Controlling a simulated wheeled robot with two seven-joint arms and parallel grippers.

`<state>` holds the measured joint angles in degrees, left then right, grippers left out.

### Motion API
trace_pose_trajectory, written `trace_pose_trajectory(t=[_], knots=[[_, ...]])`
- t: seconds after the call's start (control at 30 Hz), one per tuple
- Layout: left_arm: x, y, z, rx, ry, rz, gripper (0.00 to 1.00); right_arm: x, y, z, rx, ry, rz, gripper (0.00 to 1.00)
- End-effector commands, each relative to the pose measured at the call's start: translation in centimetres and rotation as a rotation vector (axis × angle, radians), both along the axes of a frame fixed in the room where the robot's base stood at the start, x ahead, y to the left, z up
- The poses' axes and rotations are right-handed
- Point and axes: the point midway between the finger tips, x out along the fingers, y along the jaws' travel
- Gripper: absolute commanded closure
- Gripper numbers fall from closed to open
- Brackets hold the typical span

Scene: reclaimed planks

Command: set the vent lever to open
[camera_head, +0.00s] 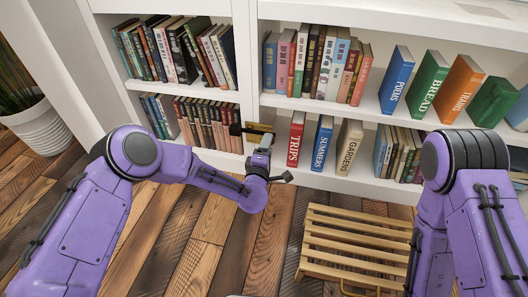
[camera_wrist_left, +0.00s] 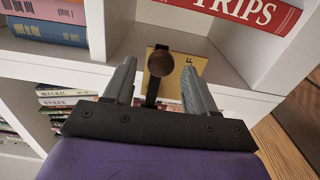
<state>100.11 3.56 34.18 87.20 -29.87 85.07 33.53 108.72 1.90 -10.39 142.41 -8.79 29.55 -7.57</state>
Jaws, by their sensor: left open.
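The vent lever has a dark round knob (camera_wrist_left: 161,63) on a dark arm, in front of a brass plate (camera_wrist_left: 188,66) with a letter F partly showing. Contact cannot be told. My right arm shows at the right, its gripper out of view.
A white bookcase (camera_head: 386,14) holds rows of books around the lever, including the red TRIPS book (camera_head: 296,138) close by on the right. A slatted wooden stand (camera_head: 354,243) is on the plank floor. A potted plant (camera_head: 38,124) stands at the left.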

Motion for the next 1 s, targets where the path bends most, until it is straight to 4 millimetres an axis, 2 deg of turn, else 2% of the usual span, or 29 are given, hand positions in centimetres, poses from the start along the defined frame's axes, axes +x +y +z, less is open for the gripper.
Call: trace_pose_trajectory(t=[0.03,0.17,0.2,0.33,0.87,0.93,1.0], knots=[[-1.2,0.1,0.7,0.001,0.003,-0.004,0.44,-0.7,0.6,1.6,0.018,0.037,-0.008,1.00],[-4.0,0.6,0.6,0.001,0.003,-0.003,0.44,-2.4,2.1,3.6,0.064,0.135,-0.020,1.00],[-4.7,0.8,0.5,0.001,0.003,-0.002,0.44,-2.7,2.4,4.0,0.072,0.148,-0.025,1.00],[-6.4,1.1,0.3,0.000,0.000,0.000,0.44,-1.5,2.6,3.7,0.049,0.064,-0.077,1.00],[-6.8,1.2,0.1,-0.001,-0.001,0.001,0.44,-1.1,2.6,3.4,0.041,0.036,-0.092,1.00],[-6.8,1.2,0.6,-0.001,-0.001,0.001,0.44,-1.0,2.6,3.8,0.038,0.024,-0.100,1.00],[-6.8,1.2,2.0,-0.001,-0.002,0.001,0.44,-0.3,2.7,4.9,0.026,-0.021,-0.130,1.00]])
